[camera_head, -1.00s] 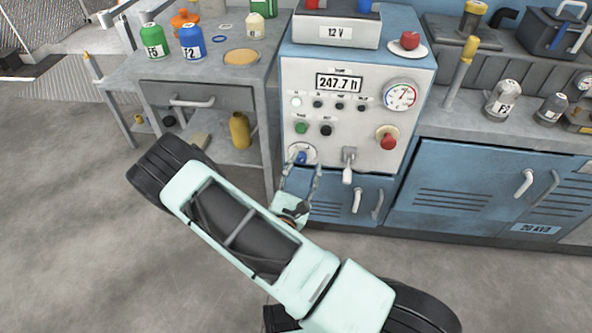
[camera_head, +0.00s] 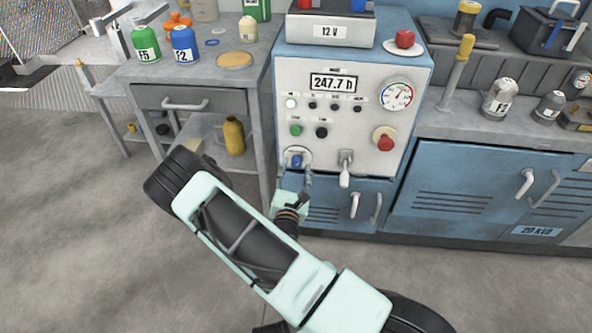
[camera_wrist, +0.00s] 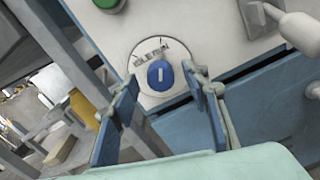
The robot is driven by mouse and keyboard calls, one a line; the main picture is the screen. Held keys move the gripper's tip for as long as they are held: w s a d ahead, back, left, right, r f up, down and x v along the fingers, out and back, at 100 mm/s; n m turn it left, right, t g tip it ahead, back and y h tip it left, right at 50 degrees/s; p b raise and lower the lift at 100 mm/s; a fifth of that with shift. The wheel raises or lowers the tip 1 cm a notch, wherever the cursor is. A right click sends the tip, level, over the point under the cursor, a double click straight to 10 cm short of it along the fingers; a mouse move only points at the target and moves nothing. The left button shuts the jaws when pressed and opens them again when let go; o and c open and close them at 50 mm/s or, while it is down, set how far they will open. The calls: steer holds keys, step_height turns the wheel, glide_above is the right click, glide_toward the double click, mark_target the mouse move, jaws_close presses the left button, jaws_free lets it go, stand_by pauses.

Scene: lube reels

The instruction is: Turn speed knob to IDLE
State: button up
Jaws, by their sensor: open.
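The speed knob (camera_wrist: 160,75) is blue with a white mark and sits on a round white dial plate (camera_wrist: 146,58) at the lower left of the control panel. The plate's lettering seems to read IDLE and RUN, but is small and tilted. In the head view the knob (camera_head: 296,160) shows just beyond my gripper (camera_head: 295,180). In the wrist view my gripper (camera_wrist: 160,95) is open, its two blue-padded fingers either side of the knob's line. The fingers look short of the knob or barely at it; contact cannot be told. Nothing is held.
Above are a green button (camera_head: 296,130), a red knob (camera_head: 385,142) and a gauge (camera_head: 397,96). A workbench (camera_head: 262,95) stands to the left. Blue cabinet doors (camera_head: 460,190) are below right.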

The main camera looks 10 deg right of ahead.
steer(key=shift+w+d, duration=0.1)
steer(key=shift+w, duration=0.2)
steer(key=c, duration=1.2)
steer(key=shift+o, duration=0.2)
